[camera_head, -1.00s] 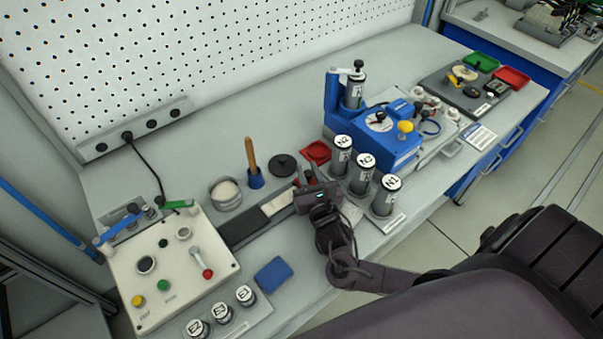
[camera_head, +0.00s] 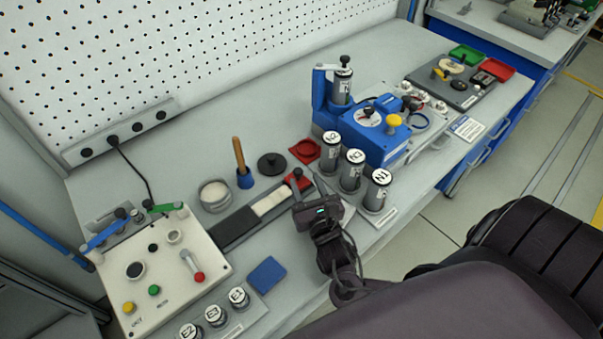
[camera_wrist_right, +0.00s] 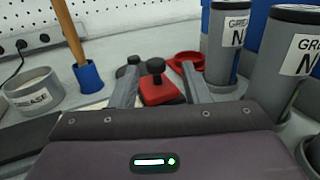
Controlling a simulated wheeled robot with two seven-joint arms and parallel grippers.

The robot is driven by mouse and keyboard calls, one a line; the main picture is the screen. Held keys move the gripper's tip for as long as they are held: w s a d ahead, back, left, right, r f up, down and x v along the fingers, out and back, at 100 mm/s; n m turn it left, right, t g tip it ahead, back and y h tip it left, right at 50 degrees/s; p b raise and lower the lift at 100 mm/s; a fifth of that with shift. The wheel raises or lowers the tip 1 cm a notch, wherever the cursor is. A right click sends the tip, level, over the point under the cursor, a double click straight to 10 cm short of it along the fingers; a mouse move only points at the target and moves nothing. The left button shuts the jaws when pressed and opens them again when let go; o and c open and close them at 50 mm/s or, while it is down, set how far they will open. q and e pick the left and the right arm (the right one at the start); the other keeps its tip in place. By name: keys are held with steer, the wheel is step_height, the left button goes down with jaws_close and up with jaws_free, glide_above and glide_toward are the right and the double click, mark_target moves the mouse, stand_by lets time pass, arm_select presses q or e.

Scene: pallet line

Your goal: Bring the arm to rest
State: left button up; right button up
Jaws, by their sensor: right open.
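My right gripper (camera_head: 300,185) is over the bench (camera_head: 270,115), near the right end of a dark rail with a pale strip (camera_head: 270,203). In the right wrist view its two grey fingers (camera_wrist_right: 158,88) stand apart. A red block with a black knob (camera_wrist_right: 158,84) shows between and beyond them; nothing is visibly held. The red block (camera_head: 297,180) is partly hidden by the gripper in the head view. My left gripper is not seen.
Labelled cylinders (camera_head: 352,168) stand just right of the gripper, beside a blue machine (camera_head: 378,138). A control box (camera_head: 155,265) and blue pad (camera_head: 267,273) are left.

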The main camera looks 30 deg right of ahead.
steer(key=shift+v, duration=1.3)
